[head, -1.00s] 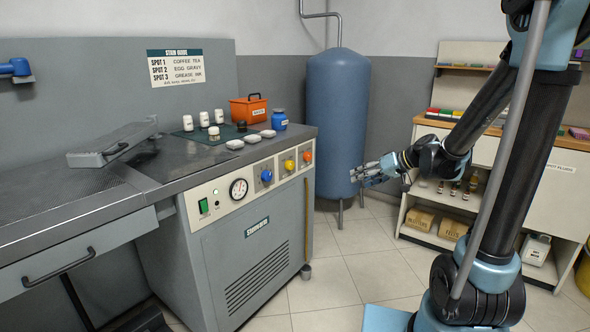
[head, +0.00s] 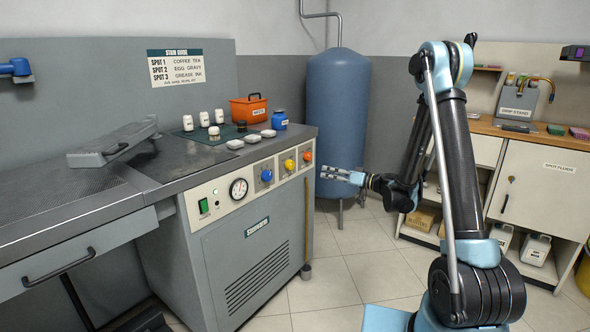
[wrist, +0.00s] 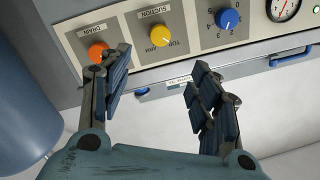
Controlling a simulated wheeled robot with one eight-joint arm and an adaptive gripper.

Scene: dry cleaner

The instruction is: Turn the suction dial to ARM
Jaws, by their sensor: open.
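The suction dial is the yellow knob (head: 289,164) in the middle of three knobs on the steam board's front panel. In the wrist view the yellow knob (wrist: 159,36) sits under the word SUCTION, with TOP and ARM lettered close by. I cannot tell which word it points at. My gripper (head: 335,174) is in front of the panel, to its right in the head view, apart from the knobs. In the wrist view my gripper (wrist: 160,62) is open and empty, its fingers spread below the yellow knob. The left finger partly overlaps the panel near the orange knob (wrist: 97,53).
A blue numbered knob (wrist: 228,19) and a pressure gauge (head: 238,188) share the panel. A blue tank (head: 338,110) stands behind my gripper. A shelf unit (head: 535,185) is at the right. Bottles and an orange toolbox (head: 248,109) are on the worktop. The floor before the panel is clear.

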